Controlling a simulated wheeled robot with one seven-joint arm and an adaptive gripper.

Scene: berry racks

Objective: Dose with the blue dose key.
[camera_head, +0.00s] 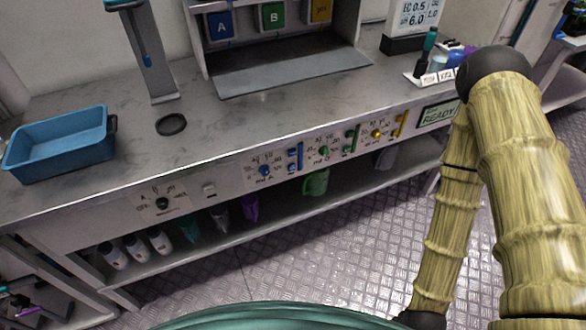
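On the front panel of the bench, a blue upright key (295,158) sits to the right of a round blue knob (264,171). To their right are a green knob (323,151) with a green key (352,138), then a yellow knob (376,134) with a yellow key (400,123). The small print around them is too small to read surely. A display (437,114) at the panel's right reads READY. My arm folds down at the right of the picture, apart from the panel. My gripper is not visible.
A blue tray (106,151) and a dark ring (171,124) lie on the bench top. A stand (146,60) rises behind them. Boxes marked A (220,25) and B (273,15) are at the back. Bottles (160,240) and a green jug (316,182) stand on the lower shelf. Open floor lies in front.

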